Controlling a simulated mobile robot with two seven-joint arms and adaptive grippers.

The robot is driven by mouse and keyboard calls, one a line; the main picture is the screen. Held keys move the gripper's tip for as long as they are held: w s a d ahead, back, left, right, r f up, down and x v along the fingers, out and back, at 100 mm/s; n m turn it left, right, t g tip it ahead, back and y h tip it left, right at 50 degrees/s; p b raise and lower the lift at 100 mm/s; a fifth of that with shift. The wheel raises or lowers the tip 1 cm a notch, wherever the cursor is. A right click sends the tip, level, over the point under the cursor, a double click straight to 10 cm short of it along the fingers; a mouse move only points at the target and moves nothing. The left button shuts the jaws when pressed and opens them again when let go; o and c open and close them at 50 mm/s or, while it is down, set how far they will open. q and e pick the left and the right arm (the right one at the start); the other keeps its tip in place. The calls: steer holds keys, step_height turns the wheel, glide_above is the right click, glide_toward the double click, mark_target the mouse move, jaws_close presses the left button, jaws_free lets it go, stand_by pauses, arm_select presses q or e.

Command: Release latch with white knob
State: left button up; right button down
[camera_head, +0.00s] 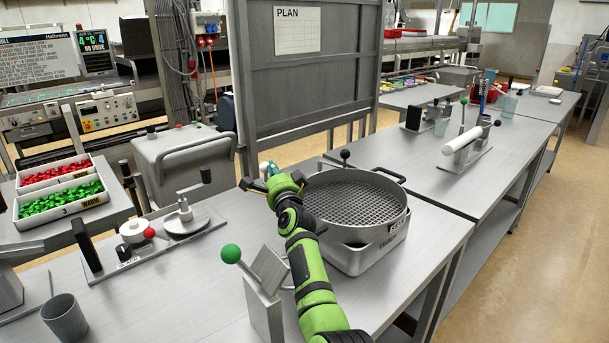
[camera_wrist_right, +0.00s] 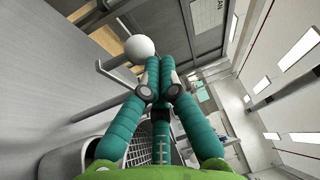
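The white knob (camera_wrist_right: 140,47) is a smooth ball in the right wrist view, just beyond my right fingertips. A thin pale metal piece (camera_wrist_right: 108,72) shows left of the knob; I cannot tell whether it is part of the latch. My right gripper (camera_wrist_right: 158,68) has teal fingers with their tips close together. The tips overlap the knob's lower edge in the picture; contact is unclear, and the knob is not between them. In the head view my right gripper (camera_head: 267,170) is small, beside the dark panel's lower edge, and the knob cannot be made out clearly. My left gripper is not in view.
A round sieve pan (camera_head: 393,214) stands right of my right arm. A green-knobbed lever (camera_head: 231,254) stands left of it. The dark panel (camera_head: 305,80) with a PLAN sheet rises behind. A grey cup (camera_head: 65,318) stands front left. Bare tabletop (camera_head: 185,285) lies at left.

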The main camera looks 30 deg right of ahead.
steer(key=shift+s+a+f, duration=0.2)
steer(key=shift+s+a, duration=0.05)
steer(key=shift+a, duration=0.3)
steer(key=shift+s+a+f, duration=0.2)
steer(key=shift+a, duration=0.35)
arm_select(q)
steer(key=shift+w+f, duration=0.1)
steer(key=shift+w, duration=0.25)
arm_select(e)
steer(key=s+d, duration=0.1)
steer(key=s, duration=0.5)
steer(key=shift+s+f, duration=0.15)
steer(key=shift+s, duration=0.05)
